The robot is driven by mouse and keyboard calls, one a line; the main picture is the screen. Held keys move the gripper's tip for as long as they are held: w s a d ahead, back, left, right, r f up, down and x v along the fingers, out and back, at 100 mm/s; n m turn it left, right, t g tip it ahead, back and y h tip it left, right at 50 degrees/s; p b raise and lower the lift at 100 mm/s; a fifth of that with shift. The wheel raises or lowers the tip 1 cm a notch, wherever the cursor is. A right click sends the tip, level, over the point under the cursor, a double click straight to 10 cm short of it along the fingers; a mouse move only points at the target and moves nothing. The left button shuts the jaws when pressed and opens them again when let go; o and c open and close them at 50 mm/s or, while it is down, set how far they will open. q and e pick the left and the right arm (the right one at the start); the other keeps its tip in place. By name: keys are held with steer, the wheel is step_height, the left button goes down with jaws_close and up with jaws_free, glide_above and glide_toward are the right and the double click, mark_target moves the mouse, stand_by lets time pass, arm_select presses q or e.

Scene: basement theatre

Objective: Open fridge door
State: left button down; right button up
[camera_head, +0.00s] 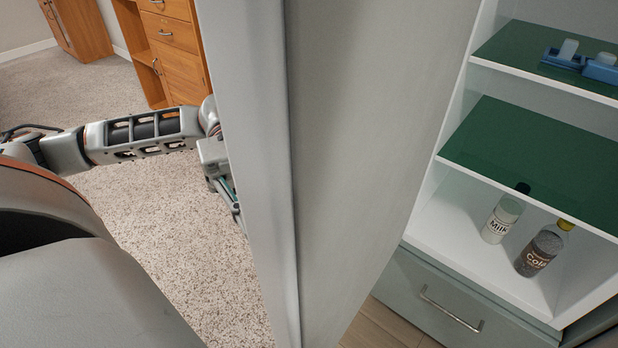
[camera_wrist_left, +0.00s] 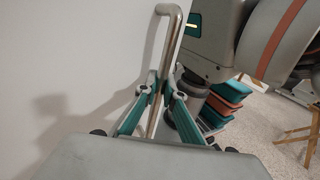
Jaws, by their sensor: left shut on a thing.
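The fridge door (camera_head: 370,130) stands swung open, seen nearly edge-on down the middle of the head view. The fridge interior (camera_head: 428,220) shows to its right. My left gripper (camera_head: 232,195) is on the door's outer side, partly hidden behind the door edge. In the left wrist view, the left gripper (camera_wrist_left: 160,90) is shut on the metal bar handle (camera_wrist_left: 171,40), which runs along the pale door face (camera_wrist_left: 70,55). The handle is hidden in the head view. My right gripper is not in view.
A milk bottle (camera_head: 501,220) and a cola bottle (camera_head: 538,254) stand on the fridge's lower shelf. A closed drawer (camera_head: 440,310) is below. A wooden cabinet (camera_head: 183,78) stands behind my left arm. Carpet (camera_head: 190,240) left of the door is clear.

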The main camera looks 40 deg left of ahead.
arm_select(q)
steer(key=shift+w+a+r+b, duration=0.1)
steer(key=shift+a+b, duration=0.1)
steer(key=shift+a, duration=0.6)
steer(key=shift+w+a+r+b, duration=0.1)
steer(key=shift+a+b, duration=0.05)
steer(key=shift+a, duration=0.6)
steer(key=c, duration=2.4)
jaws_free()
steer(key=shift+f, duration=0.1)
steer(key=v, duration=1.2)
